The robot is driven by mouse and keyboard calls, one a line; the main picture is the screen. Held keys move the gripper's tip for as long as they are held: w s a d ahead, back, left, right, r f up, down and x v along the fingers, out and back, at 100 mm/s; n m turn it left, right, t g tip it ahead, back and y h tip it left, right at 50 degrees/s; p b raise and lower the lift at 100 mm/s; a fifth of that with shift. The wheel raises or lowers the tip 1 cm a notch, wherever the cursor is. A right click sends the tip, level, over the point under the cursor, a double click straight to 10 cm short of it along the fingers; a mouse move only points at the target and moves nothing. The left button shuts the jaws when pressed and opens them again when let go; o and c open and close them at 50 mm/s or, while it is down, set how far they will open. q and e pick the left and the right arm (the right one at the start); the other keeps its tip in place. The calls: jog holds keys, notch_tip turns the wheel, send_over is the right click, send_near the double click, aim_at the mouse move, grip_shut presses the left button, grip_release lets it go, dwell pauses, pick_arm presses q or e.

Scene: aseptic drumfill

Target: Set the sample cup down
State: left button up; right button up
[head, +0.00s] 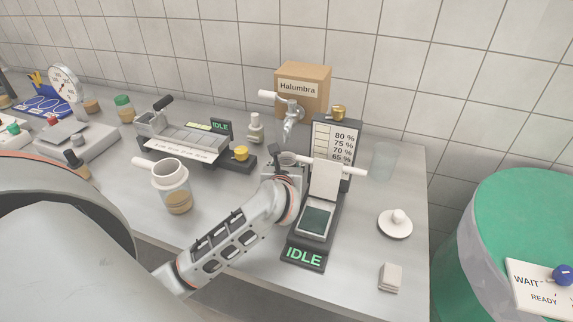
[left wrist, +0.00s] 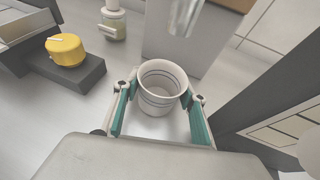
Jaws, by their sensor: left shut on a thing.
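The sample cup (left wrist: 160,92) is a small white cup with dark lines round it, upright between the teal-padded fingers of my left gripper (left wrist: 158,112) in the left wrist view. It looks empty. The left gripper is shut on it. In the head view my left gripper (head: 287,162) is at the back middle of the table, left of the black stand with the IDLE display, and mostly hides the cup. A metal tap spout (left wrist: 185,16) shows just beyond the cup. I cannot tell whether the cup's base touches a surface. My right gripper is not in view.
The percentage stand (head: 336,135) rises close on the right. A yellow-knobbed block (head: 240,157) is to the left, with a small bottle (head: 255,128) behind. A lidless jar (head: 172,185) stands front left; a white lid (head: 395,224) lies right.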

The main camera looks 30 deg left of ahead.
pick_arm(q)
jog(key=shift+f, duration=0.15)
jog(key=o, duration=0.9)
jog(key=shift+s+d+r, duration=0.1)
jog(key=shift+r, duration=0.2)
jog(key=v, duration=1.1)
jog(key=shift+s+d, duration=0.2)
jog(key=shift+s, duration=0.15)
